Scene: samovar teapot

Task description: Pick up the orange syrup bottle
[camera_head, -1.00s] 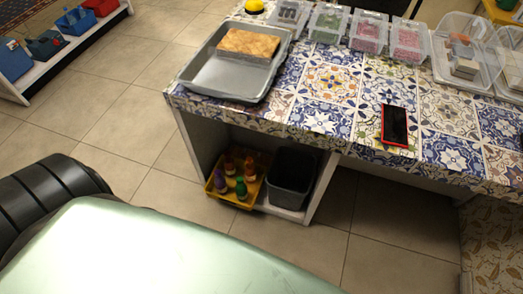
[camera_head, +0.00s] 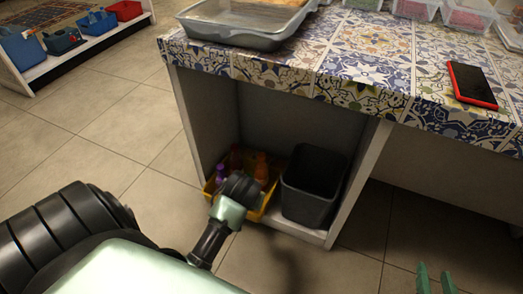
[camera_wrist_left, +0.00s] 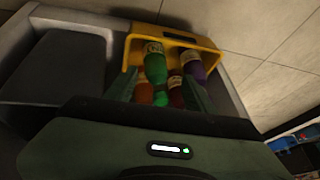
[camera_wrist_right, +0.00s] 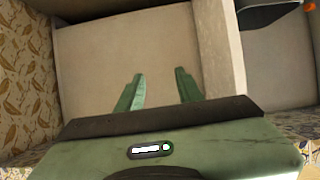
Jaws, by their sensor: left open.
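The orange bottle (camera_wrist_left: 144,94) stands in the yellow crate, partly hidden behind the green bottle (camera_wrist_left: 155,66) and my left finger in the left wrist view. In the head view an orange bottle (camera_head: 261,167) shows just past my left wrist. A purple bottle (camera_wrist_left: 194,66) and a dark red one (camera_wrist_left: 176,91) stand close by. My left gripper (camera_wrist_left: 161,86) is open, its fingers either side of the bottle group; I cannot tell whether they touch any. In the head view my left wrist hides its fingers. My right gripper (camera_head: 435,282) is open and empty; its fingers also show in the right wrist view (camera_wrist_right: 159,90).
The yellow crate (camera_wrist_left: 207,41) sits on the low shelf under the tiled counter (camera_head: 350,66), beside a black bin (camera_head: 312,188). A tray (camera_head: 238,36) and a red-edged phone (camera_head: 471,84) lie on the counter above. Shelf walls enclose the compartment. The floor in front is open.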

